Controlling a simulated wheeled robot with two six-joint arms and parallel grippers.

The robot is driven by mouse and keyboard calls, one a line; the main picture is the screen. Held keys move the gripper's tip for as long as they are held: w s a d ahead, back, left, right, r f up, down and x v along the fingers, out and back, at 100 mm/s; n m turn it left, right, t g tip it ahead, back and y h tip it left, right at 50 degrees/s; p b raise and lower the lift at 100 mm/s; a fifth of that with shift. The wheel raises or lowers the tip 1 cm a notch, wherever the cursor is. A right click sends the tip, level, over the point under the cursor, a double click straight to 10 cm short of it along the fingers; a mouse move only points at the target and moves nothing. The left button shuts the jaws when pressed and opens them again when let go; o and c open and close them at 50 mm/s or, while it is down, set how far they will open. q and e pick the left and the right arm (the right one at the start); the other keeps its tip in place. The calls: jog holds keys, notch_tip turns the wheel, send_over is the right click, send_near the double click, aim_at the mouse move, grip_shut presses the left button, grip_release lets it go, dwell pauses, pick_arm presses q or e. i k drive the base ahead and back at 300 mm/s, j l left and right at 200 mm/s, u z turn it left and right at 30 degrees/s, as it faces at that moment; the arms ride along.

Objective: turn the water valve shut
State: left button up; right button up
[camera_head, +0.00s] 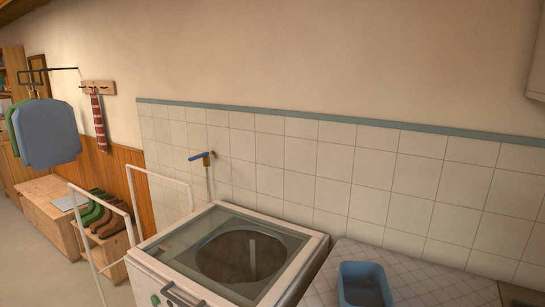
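The water valve (203,157) is on the tiled wall behind the washing machine, left of the middle of the head view. It has a blue lever handle that lies nearly level and a brass-coloured body. A pale pipe or hose (209,183) runs down from it behind the machine. Neither of my grippers is in view.
A white washing machine (309,257) with a glass-topped lid stands below and right of the valve. A white rail frame (160,178) stands at its left. A blue tub (362,270) sits on the tiled counter (410,262) at right. Boots (108,218) and hanging clothes (48,133) are farther left.

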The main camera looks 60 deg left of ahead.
aim_at(203, 154)
jog(key=j+u, duration=0.1)
jog(key=u, duration=0.3)
jog(key=j+u, duration=0.15)
jog(key=u, duration=0.25)
jog(key=j+u, duration=0.1)
jog(key=u, duration=0.35)
jog(key=i+j+u, duration=0.2)
jog(key=j, duration=0.25)
jog(key=i+j+u, duration=0.15)
jog(key=j, duration=0.25)
jog(key=i+j+u, duration=0.2)
jog(key=j, duration=0.2)
jog(key=i+j+u, duration=0.15)
jog(key=j, duration=0.2)
jog(key=j+z, duration=0.45)
jog(key=j, duration=0.25)
jog(key=j+z, duration=0.45)
jog(key=j, duration=0.3)
